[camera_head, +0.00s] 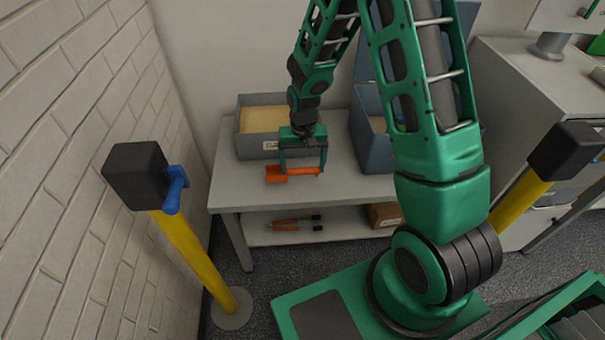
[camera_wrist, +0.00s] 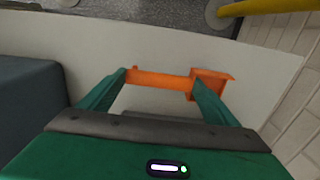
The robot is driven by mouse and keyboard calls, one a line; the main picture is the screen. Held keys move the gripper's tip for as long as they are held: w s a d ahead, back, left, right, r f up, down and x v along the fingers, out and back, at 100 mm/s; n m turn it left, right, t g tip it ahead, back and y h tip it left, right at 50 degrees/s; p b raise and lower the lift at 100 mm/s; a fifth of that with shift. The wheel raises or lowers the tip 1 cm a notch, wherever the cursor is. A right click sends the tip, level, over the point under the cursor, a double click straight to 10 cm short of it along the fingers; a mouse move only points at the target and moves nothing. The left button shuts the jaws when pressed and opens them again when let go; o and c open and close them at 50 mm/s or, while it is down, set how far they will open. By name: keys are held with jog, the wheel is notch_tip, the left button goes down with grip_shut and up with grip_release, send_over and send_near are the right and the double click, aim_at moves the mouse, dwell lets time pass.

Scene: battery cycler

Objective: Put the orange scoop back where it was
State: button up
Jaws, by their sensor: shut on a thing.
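The orange scoop (camera_head: 289,173) is in my gripper (camera_head: 303,170), over the front part of the grey table in the head view. In the wrist view the scoop (camera_wrist: 160,79) lies crosswise between the two green fingers of my gripper (camera_wrist: 160,88), its handle to the left and its square cup to the right. The fingers are shut on it at both ends of the handle. I cannot tell whether the scoop touches the table top or hangs just above it.
A grey bin (camera_head: 243,146) with tan contents stands behind the scoop, and a second grey bin (camera_head: 372,153) stands to its right. The table's front edge (camera_head: 340,199) is close. Yellow posts (camera_head: 193,250) stand left and right. A shelf below holds orange-handled tools (camera_head: 292,224).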

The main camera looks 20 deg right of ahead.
aim_at(304, 170)
jog(key=shift+f, duration=2.05)
jog(key=shift+f, duration=0.1)
jog(key=o, duration=1.2)
jog(key=shift+d, duration=0.1)
notch_tip(304, 170, up, 12)
jog(key=shift+f, duration=0.2)
jog(key=shift+r, duration=0.35)
